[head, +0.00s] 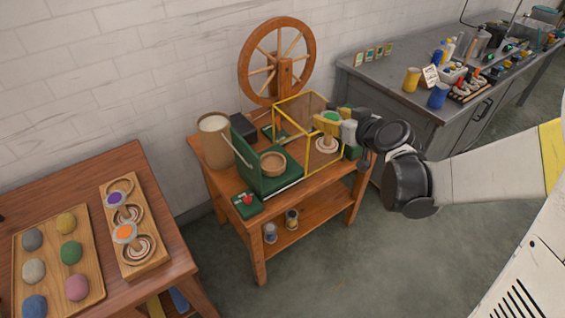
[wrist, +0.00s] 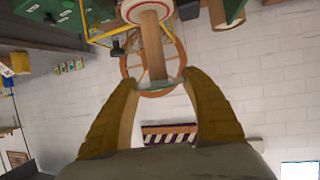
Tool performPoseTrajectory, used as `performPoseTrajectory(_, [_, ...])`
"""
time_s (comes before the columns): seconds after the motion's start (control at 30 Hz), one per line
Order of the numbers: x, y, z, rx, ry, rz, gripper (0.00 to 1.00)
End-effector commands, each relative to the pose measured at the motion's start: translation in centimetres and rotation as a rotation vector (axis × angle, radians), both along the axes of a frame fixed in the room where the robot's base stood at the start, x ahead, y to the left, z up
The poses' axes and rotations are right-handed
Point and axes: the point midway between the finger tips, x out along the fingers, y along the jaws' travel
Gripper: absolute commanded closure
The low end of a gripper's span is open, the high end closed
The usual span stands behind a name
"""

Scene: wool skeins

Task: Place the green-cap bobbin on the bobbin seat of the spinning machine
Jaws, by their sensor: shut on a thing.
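The green-cap bobbin (head: 327,145) is upright inside the yellow-framed guard of the spinning machine (head: 262,182). My gripper (head: 327,122) reaches in from the right and is shut on the bobbin near its green cap. In the wrist view, the yellow fingers of my gripper (wrist: 160,84) close on the cap end of the bobbin (wrist: 152,50). The bobbin seat is hidden, and I cannot tell whether the flange touches anything below.
Yellow guard bars (head: 309,162) stand close around my gripper. A wooden rack (head: 150,258) on the left table holds purple-cap and orange-cap bobbins. A grey bench (head: 400,95) is at right.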

Motion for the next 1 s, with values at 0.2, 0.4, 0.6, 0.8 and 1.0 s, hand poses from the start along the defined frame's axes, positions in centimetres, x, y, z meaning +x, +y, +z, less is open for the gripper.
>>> performPoseTrajectory(0.2, [4.4, 4.7, -0.4, -0.004, 0.000, 0.061, 0.75])
performPoseTrajectory(0.4, [8.7, 11.0, -1.4, -0.007, -0.001, 0.131, 0.75])
performPoseTrajectory(0.6, [11.2, 15.8, -5.7, -0.009, -0.003, 0.176, 0.75])
performPoseTrajectory(0.8, [11.5, 16.5, -9.1, -0.009, -0.003, 0.183, 0.75])
performPoseTrajectory(1.0, [11.5, 16.5, -12.1, -0.009, -0.003, 0.183, 0.75])
